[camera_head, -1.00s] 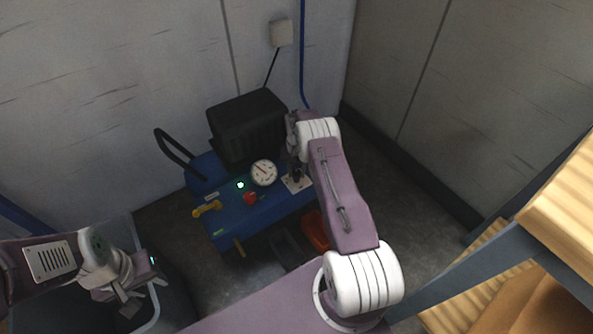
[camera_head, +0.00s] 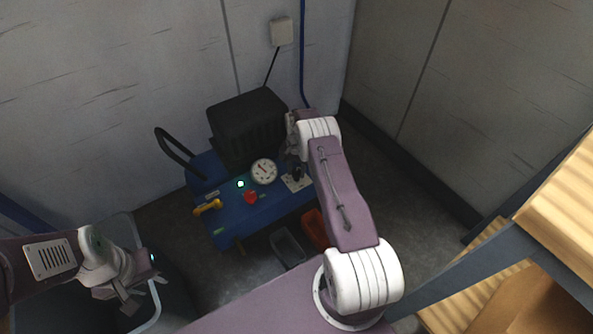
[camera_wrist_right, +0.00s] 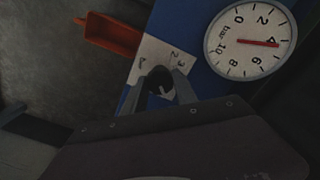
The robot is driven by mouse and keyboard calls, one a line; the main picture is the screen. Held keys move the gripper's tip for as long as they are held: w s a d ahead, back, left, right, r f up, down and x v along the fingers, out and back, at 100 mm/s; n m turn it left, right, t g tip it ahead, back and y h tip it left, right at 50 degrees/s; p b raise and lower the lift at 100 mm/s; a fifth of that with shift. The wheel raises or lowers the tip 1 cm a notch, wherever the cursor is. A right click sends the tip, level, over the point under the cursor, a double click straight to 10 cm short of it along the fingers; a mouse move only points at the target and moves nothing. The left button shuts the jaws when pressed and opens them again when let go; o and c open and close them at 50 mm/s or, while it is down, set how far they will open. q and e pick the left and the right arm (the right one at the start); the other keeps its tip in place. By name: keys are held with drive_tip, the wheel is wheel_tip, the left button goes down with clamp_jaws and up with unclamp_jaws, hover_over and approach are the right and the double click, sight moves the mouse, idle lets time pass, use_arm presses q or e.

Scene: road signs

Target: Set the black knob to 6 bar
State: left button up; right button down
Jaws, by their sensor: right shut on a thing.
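The black knob (camera_wrist_right: 159,81) sits on a white plate with numbers on the blue machine (camera_head: 236,211). My right gripper (camera_wrist_right: 160,76) is closed around the knob, one finger on each side; the knob's white mark partly shows. In the head view my right gripper (camera_head: 293,150) is at the machine's right end, mostly hidden by its own wrist. The round gauge (camera_wrist_right: 250,40) reads in bar; its red needle points close to 4, slightly towards 6. It also shows in the head view (camera_head: 264,171). My left gripper (camera_head: 128,297) hangs at the lower left, away from the machine; its jaw gap is unclear.
The machine carries a black ribbed block (camera_head: 247,125), a red button (camera_head: 250,197), a green lamp (camera_head: 240,184) and a yellow handle (camera_head: 207,207). An orange bin (camera_head: 314,229) and a grey bin (camera_head: 288,248) are in front. A wooden shelf (camera_head: 560,200) stands at right.

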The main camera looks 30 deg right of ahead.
sight(296, 171)
drive_tip(key=c, duration=1)
unclamp_jaws()
drive_tip(key=shift+o, duration=0.2)
wheel_tip(296, 171, up, 9)
drive_tip(key=p, duration=0.4)
drive_tip(key=shift+p, duration=0.4)
